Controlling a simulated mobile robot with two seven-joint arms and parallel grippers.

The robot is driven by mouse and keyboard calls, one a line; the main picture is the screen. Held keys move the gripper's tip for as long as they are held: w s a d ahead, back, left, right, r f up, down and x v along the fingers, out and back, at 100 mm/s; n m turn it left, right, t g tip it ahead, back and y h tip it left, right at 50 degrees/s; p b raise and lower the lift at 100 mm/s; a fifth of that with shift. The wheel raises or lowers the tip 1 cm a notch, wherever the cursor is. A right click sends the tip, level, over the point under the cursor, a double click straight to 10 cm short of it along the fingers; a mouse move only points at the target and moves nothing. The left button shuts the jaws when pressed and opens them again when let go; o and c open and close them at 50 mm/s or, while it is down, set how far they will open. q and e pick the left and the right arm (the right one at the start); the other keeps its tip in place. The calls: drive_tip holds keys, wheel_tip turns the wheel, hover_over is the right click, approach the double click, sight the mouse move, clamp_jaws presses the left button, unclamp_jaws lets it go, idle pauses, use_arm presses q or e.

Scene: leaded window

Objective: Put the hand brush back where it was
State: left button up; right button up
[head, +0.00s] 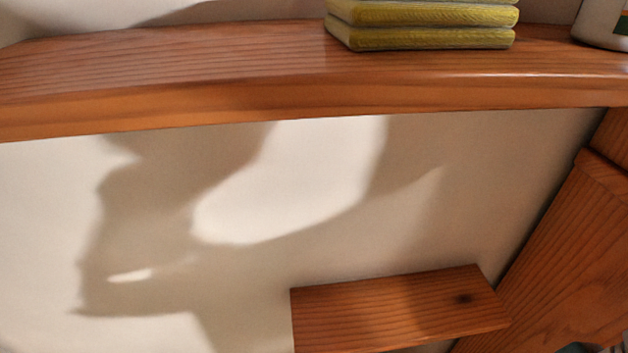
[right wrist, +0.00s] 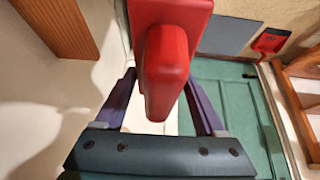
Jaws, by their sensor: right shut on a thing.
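In the right wrist view, a red object with a broad flat block and a rounded handle, which looks like the hand brush (right wrist: 165,75), is between the fingers of my right gripper (right wrist: 160,88). The right gripper is shut on it. The handle points toward the wrist, and the far end of the block is cut off by the top edge. The brush and my right gripper do not show in the head view. My left gripper is in neither view.
The head view shows a wooden shelf (head: 180,75) with a stack of yellow-green pads (head: 425,35) and a white container (head: 603,22). A smaller wooden board (head: 395,308) is below. The right wrist view shows a green panelled surface (right wrist: 240,100) and another red item (right wrist: 270,42).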

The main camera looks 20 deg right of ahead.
drive_tip(key=w+d+f+b, duration=0.1)
drive_tip(key=w+b, duration=0.1)
drive_tip(key=w, duration=0.4)
drive_tip(key=w+d+f+b, duration=0.1)
drive_tip(key=w+d+b, duration=0.1)
drive_tip(key=w, duration=0.4)
drive_tip(key=w+d+f+b, duration=0.1)
drive_tip(key=w+b, duration=0.1)
drive_tip(key=w, duration=0.5)
drive_tip(key=shift+d+f, duration=0.1)
drive_tip(key=shift+d, duration=0.2)
drive_tip(key=shift+s+f, duration=0.15)
drive_tip(key=shift+f, duration=0.1)
wheel_tip(320, 180, down, 4)
drive_tip(key=shift+r+b, duration=0.25)
drive_tip(key=shift+b, duration=0.8)
drive_tip(key=shift+w+f, duration=0.2)
drive_tip(key=shift+f, duration=0.05)
drive_tip(key=shift+r, duration=0.1)
drive_tip(key=shift+d, duration=0.1)
drive_tip(key=shift+f, duration=0.2)
drive_tip(key=o, duration=1.2)
drive_tip(key=shift+c, duration=0.2)
